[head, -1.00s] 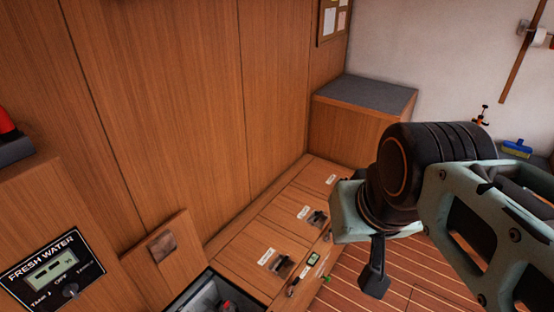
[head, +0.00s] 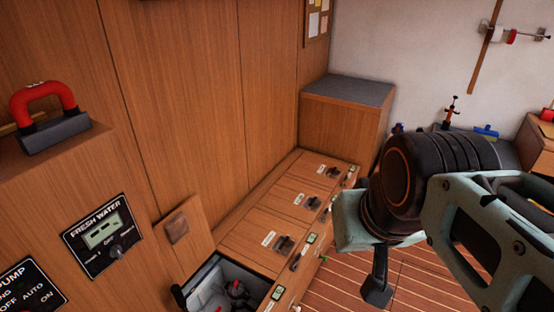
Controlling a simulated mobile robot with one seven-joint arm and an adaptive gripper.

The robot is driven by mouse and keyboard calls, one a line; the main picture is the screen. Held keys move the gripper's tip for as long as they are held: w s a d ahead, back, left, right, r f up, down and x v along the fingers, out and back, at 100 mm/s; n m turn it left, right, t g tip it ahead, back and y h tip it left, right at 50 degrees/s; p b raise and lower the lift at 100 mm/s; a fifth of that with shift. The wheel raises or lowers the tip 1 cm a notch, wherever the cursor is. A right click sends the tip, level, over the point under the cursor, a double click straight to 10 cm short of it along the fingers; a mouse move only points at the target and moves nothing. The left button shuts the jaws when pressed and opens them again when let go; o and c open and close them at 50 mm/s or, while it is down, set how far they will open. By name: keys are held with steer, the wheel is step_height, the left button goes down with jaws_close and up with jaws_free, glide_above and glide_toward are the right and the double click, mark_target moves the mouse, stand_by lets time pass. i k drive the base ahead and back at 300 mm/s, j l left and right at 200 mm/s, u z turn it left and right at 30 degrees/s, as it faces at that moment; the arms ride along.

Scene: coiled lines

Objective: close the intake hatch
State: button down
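An open hatch compartment (head: 188,299) is in the lower left of the head view, in the row of wooden floor-level lockers. Dark round fittings (head: 238,288) show inside it. A wooden lid (head: 193,246) with a square metal plate stands raised at its wall side. Its label cannot be read, so I cannot confirm that it is the intake hatch. My gripper (head: 376,278) is at the right of the view, apart from the hatch and lid. Only one dark finger shows clearly, and its opening is hidden. I see nothing held in it.
Closed lockers with latches (head: 312,202) run back to a grey-topped wooden box (head: 348,90). A fresh water panel (head: 103,233) and a red-handled object (head: 44,112) are at left. Striped wooden floor (head: 335,283) lies bare beside the lockers.

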mark_target(185, 237)
steer(key=k+j+z, duration=0.1)
steer(key=k+j, duration=0.15)
steer(key=k, duration=1.2)
steer(key=k+u, duration=0.1)
steer(key=u, duration=0.6)
steer(key=k+j+u, duration=0.1)
steer(key=u, duration=0.2)
steer(key=i+l+u, duration=0.1)
steer(key=l+u, duration=0.15)
steer(key=i+l+u, duration=0.1)
steer(key=u, duration=0.2)
steer(key=i+l, duration=0.15)
steer(key=l, duration=0.25)
steer(key=i+l, duration=0.1)
steer(key=l, duration=0.35)
steer(key=i+l, duration=0.15)
steer(key=l, duration=0.25)
steer(key=i+l, duration=0.15)
steer(key=l, duration=0.25)
steer(key=i+l, duration=0.15)
steer(key=l, duration=0.25)
steer(key=i+l, duration=0.1)
steer(key=l, duration=0.35)
